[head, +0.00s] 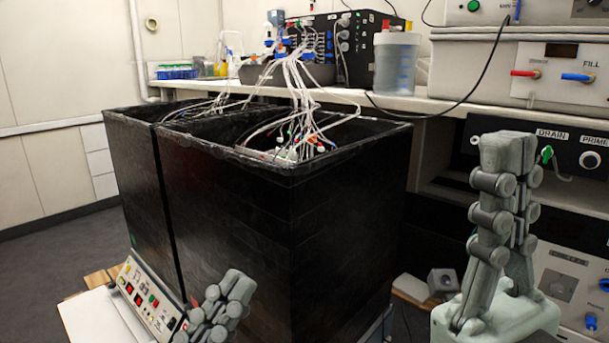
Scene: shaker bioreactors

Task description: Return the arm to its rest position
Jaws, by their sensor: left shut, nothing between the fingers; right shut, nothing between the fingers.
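My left gripper (233,288) shows at the bottom of the head view, in front of the large black shaker bin and beside the control panel. Its fingers are together with nothing between them, and its arm is mostly out of the picture. My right gripper (508,150) stands upright at the right, its fingertips pointing up and closed together, with nothing held. It appears in front of the bench and the pump unit.
The black bin (270,225) fills the middle, with many tubes running from it to a black controller (345,45). A sloped control panel (148,300) is at lower left. A translucent container (396,65) stands on the bench. Floor (60,245) at left is clear.

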